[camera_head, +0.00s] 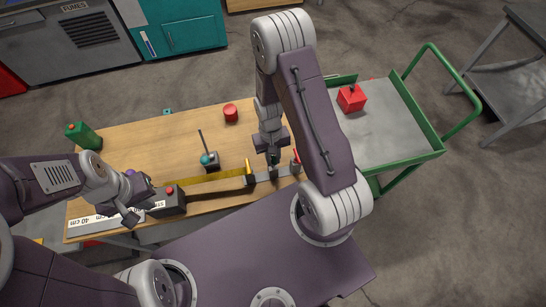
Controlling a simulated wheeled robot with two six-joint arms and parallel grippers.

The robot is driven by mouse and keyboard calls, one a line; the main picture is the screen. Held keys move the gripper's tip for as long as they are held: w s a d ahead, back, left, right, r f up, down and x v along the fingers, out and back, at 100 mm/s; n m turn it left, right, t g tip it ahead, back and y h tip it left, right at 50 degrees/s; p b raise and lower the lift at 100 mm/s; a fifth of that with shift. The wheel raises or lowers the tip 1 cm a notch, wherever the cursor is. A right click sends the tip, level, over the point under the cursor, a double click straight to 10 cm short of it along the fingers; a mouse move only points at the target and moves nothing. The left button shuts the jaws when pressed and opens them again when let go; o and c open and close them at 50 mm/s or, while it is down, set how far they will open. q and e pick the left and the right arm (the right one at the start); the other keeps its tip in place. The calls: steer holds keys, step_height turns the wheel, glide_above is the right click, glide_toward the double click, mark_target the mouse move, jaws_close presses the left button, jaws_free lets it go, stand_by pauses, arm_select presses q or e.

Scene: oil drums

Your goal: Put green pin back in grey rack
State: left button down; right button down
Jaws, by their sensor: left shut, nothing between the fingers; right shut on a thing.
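My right gripper (273,168) points down over the right end of the wooden table. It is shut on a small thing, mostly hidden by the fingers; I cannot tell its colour. A grey bar lies right below the fingertips. My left gripper (132,207) is shut and empty at the table's left front, beside a dark grey block (172,203) with a red knob on top. A teal-green round piece (207,159) sits on a small grey base with a thin dark rod standing up. I cannot tell for sure which thing is the green pin or the grey rack.
The table's back middle is mostly clear.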

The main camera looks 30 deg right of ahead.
steer(key=shift+f, duration=0.3)
steer(key=shift+f, duration=0.15)
steer(key=shift+f+b, duration=1.2)
steer(key=shift+f, duration=0.05)
steer(key=c, duration=1.2)
jaws_free()
steer(key=shift+c, duration=0.2)
steer(key=o, duration=0.6)
steer(key=shift+o, duration=0.2)
